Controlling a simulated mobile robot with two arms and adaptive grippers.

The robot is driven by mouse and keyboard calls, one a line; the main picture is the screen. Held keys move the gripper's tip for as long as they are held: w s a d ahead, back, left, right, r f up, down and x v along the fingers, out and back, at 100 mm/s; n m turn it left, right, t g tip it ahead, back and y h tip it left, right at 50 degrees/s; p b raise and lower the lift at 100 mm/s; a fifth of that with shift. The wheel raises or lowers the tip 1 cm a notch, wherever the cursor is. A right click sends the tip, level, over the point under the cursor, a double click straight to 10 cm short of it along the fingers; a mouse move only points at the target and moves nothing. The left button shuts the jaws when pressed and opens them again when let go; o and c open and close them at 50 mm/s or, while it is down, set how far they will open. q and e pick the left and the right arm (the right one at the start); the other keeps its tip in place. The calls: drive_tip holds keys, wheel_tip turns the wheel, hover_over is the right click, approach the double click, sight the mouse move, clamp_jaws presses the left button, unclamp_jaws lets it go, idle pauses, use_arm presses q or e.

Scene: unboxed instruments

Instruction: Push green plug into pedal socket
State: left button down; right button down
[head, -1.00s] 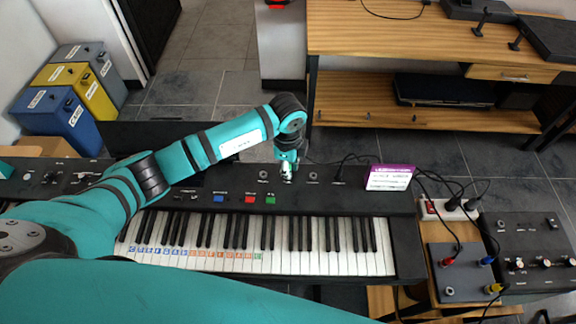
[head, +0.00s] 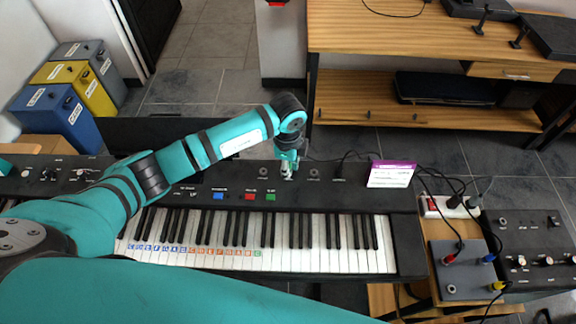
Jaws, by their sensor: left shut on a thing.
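My left gripper (head: 288,169) points down over the back panel of the black keyboard (head: 405,234). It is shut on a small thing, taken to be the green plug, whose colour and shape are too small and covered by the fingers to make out. The fingertips are at the row of sockets on that panel. One round socket (head: 263,172) shows to the left of the gripper and another (head: 314,173) to its right. The spot right under the fingertips is hidden, so I cannot tell how far the plug is in. My right gripper is out of view.
A purple and white card (head: 391,174) stands at the panel's right end. Black cables run from there to a white power strip (head: 447,207) and a grey box (head: 461,285) with red, blue and yellow plugs. A wooden desk (head: 420,38) stands behind. Floor between is clear.

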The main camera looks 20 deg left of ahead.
use_arm(q)
drive_tip(key=c, duration=1.2)
unclamp_jaws()
drive_tip(key=shift+f, duration=0.2)
wheel_tip(320, 180, up, 12)
drive_tip(key=shift+s, duration=0.15)
